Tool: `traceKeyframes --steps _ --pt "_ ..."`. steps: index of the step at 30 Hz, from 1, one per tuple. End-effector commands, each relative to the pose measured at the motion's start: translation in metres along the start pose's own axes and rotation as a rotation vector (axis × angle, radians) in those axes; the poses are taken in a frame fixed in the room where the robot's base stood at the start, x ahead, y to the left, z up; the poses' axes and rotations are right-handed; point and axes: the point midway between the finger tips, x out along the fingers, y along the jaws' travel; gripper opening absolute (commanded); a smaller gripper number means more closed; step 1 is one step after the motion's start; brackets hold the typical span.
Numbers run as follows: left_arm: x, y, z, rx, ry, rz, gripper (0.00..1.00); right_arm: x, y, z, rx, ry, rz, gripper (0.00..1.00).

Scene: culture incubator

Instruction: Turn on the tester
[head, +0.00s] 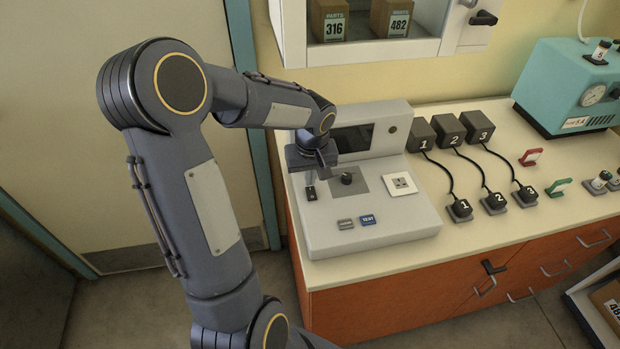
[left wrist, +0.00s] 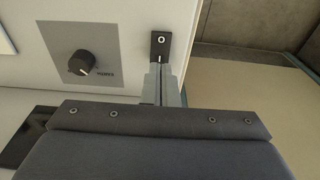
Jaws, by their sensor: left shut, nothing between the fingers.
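The tester (head: 375,220) is a light grey console on the counter, with a dark screen (head: 353,138), a black knob (head: 347,179), a socket panel (head: 400,184), a grey button (head: 345,224) and a blue TEST button (head: 368,219). A small black switch (head: 311,193) sits at its left side; it also shows in the left wrist view (left wrist: 160,43). The knob also shows in the left wrist view (left wrist: 81,62). My left gripper (head: 310,180) is shut and empty, its fingertips (left wrist: 160,68) right at the switch's edge. Contact cannot be told. My right gripper is not in view.
Black boxes numbered 1 (head: 421,134), 2 (head: 449,129) and 3 (head: 477,126) stand right of the tester, with cables to numbered plugs. A teal machine (head: 560,85) is at the back right. A cabinet (head: 360,50) hangs above. Orange drawers (head: 450,285) are below the counter.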

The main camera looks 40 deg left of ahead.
Motion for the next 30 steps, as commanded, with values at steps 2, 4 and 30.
traceKeyframes --steps 2,4,30 --pt "0.009 0.0 0.0 -0.001 -0.002 -0.002 0.0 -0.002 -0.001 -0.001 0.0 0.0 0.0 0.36" --pt "0.015 0.0 0.0 0.0 -0.002 -0.002 0.0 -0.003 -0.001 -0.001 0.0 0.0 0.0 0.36" --pt "0.025 0.0 0.001 0.0 -0.003 -0.002 0.0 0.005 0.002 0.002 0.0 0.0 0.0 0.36"
